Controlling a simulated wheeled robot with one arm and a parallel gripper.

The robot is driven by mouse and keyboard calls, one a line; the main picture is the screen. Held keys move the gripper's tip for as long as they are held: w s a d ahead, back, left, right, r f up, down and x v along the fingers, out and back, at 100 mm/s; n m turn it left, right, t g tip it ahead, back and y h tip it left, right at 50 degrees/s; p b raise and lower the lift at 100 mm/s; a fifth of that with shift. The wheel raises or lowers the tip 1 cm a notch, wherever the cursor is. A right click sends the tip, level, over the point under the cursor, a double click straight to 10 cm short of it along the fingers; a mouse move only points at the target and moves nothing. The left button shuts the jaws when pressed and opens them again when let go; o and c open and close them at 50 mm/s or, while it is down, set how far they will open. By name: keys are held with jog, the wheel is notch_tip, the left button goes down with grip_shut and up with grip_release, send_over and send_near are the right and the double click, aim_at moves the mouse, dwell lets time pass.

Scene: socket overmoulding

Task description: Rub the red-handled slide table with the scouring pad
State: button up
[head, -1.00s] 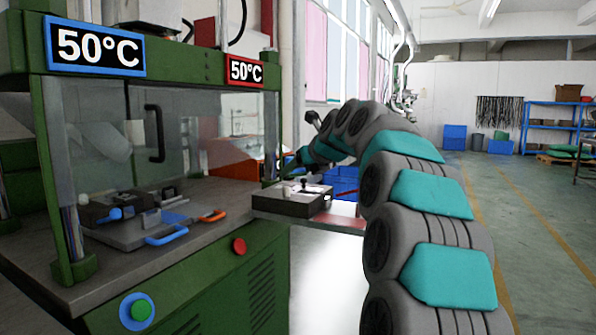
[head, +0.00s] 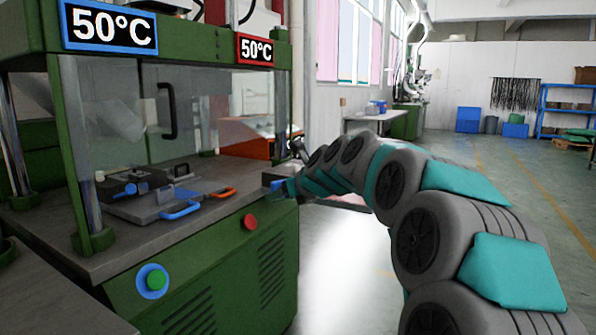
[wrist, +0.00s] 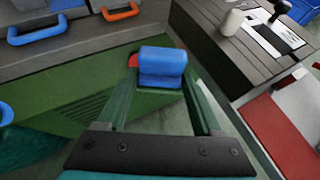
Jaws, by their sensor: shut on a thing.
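My gripper (wrist: 162,72) is shut on a blue block-shaped pad (wrist: 162,62), with a small red patch beside its left end. The pad also shows at the arm's end in the head view (head: 277,184), by the green press's front right corner. The slide table with the orange-red handle (head: 222,192) lies inside the press, behind and right of the blue-handled one (head: 160,203). In the wrist view the orange-red handle (wrist: 120,11) is at the top, left of the pad and apart from it. Most of that slide table is cut off there.
The press (head: 215,262) has a worktop edge, a clear raised guard and posts around the slide tables. A grey slatted block (wrist: 235,50) with a white cup (wrist: 232,22) and black tool stands at the right, above a red surface (wrist: 285,130).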

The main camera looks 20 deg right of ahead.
jog(key=s+a+f+y, duration=0.1)
jog(key=a+f, duration=0.5)
jog(key=f, duration=0.3)
jog(key=s+a+f+n+y, duration=0.1)
jog(key=a+f, duration=0.6)
jog(key=f, duration=0.2)
jog(key=shift+f+n, duration=0.2)
jog(key=shift+n, duration=0.1)
